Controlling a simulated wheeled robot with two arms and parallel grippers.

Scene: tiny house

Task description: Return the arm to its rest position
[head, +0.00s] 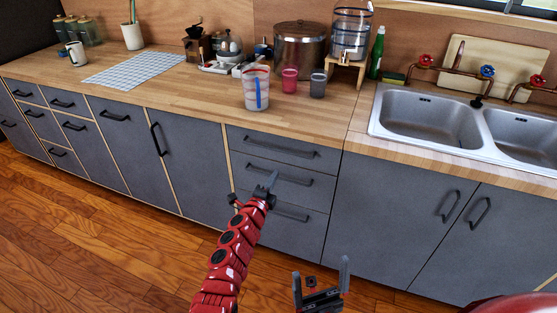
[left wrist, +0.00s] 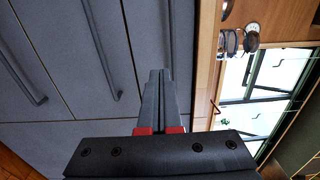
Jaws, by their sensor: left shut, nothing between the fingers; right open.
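My left arm (head: 235,250) is red and segmented and reaches up from the bottom of the head view. Its left gripper (head: 271,181) is in front of the grey drawer fronts, below the counter's front edge. In the left wrist view the left gripper (left wrist: 160,85) has its two fingers pressed together with nothing between them. My right gripper (head: 321,281) is at the bottom of the head view, with its fingers spread wide and nothing between them. I cannot tell the exact gap between the left fingertips and the drawers.
Grey drawers (head: 275,167) with dark bar handles stand ahead. The wooden counter (head: 190,92) carries a clear cup (head: 256,90), a pink cup (head: 289,80), a large pot (head: 299,48) and a dispenser (head: 351,35). A sink (head: 425,118) is at right. The wooden floor (head: 90,220) is clear at left.

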